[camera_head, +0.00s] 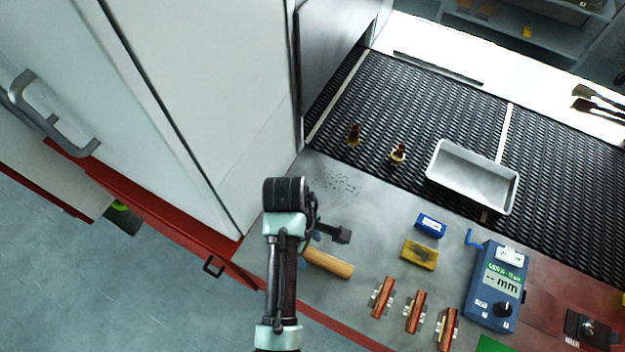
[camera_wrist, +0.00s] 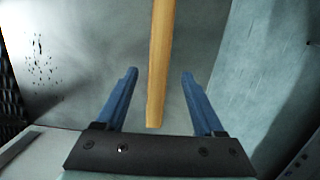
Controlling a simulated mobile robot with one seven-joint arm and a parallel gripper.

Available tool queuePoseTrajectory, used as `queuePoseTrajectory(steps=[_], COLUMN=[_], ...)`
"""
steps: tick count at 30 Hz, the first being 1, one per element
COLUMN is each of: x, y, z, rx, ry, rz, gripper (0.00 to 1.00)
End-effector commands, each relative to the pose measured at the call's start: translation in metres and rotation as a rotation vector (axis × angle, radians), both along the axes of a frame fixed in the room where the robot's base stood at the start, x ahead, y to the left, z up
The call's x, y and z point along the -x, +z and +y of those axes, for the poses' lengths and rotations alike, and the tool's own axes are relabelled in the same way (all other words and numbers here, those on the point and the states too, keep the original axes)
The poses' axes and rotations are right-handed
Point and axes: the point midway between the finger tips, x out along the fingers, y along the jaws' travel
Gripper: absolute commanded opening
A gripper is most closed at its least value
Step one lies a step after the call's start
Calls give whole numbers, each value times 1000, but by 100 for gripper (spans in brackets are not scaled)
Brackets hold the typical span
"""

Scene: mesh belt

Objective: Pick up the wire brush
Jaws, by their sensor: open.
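A plain wooden handle (camera_head: 330,264), seemingly that of the wire brush, lies on the grey worktop near its front edge. My arm hides its left end in the head view, and no bristles show. In the wrist view the wooden handle (camera_wrist: 160,60) runs down from the top edge, and its near end lies between my two blue fingers. My gripper (camera_wrist: 159,74) is open, with a gap on each side of the handle. In the head view my gripper (camera_head: 311,240) is mostly hidden by my own wrist, just above and left of the handle.
A white cabinet (camera_head: 190,90) stands close on the left. Right of the handle are a yellow block (camera_head: 419,255), a blue box (camera_head: 431,225), several copper-coloured pieces (camera_head: 416,312) and a blue gauge (camera_head: 495,285). A metal tray (camera_head: 473,177) rests on the black mesh belt (camera_head: 400,105).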

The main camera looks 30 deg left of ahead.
Motion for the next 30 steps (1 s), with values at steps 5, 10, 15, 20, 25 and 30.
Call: queuePoseTrajectory(steps=[5, 10, 15, 20, 25, 30], x=[-1, -1, -1, -1, -1, -1], y=[-22, -38, -40, -39, -39, -39], z=[0, -2, -3, -3, -3, -3], rx=[1, 0, -1, -1, -1, -1], ry=[-1, -1, -1, -1, -1, -1], rz=[4, 1, -1, -1, 0, 0], gripper=[70, 70, 70, 57, 27, 0])
